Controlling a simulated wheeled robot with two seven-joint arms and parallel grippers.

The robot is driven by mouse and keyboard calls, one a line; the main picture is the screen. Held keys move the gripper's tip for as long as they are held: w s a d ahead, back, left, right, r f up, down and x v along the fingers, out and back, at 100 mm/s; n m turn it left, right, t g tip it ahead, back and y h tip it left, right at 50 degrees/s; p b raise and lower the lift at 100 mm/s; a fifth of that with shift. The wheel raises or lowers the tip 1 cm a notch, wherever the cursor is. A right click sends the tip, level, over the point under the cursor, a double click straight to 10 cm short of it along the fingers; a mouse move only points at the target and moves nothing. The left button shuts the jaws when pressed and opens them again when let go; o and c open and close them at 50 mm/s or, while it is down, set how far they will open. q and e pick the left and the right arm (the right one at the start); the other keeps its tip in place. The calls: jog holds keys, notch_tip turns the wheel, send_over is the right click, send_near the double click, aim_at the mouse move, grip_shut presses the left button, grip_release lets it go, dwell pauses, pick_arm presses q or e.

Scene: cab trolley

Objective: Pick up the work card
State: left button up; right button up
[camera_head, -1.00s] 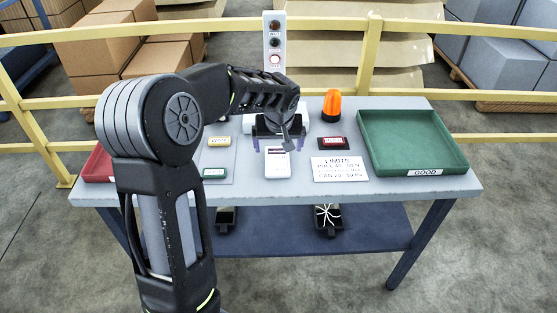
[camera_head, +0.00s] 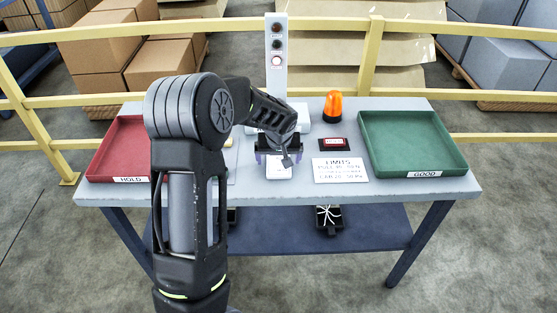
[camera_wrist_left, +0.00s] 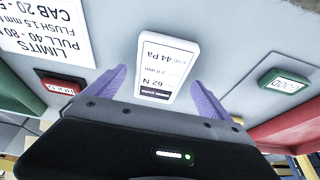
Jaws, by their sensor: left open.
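The work card (camera_head: 279,172) is a small white slab with a dark band and printed readings. It lies near the front middle of the grey table (camera_head: 420,186). In the left wrist view the card (camera_wrist_left: 166,62) shows between and just beyond the two purple fingers. My left gripper (camera_head: 277,158) is open and empty, over the far part of the card. Its fingers (camera_wrist_left: 158,84) stand on either side of the card's near end, with visible gaps. The gripper body hides part of the card in the head view. My right gripper is not in view.
A red HOLD tray (camera_head: 122,148) stands at left, a green GOOD tray (camera_head: 412,142) at right. A LIMITS sign (camera_head: 340,170), a red button (camera_head: 333,144) and an orange beacon (camera_head: 333,108) are right of the card. A light post (camera_head: 277,70) rises behind.

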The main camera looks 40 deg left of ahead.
pick_arm(q)
jog(key=shift+f, duration=0.2)
jog(key=shift+c, duration=0.2)
jog(key=c, duration=1.5)
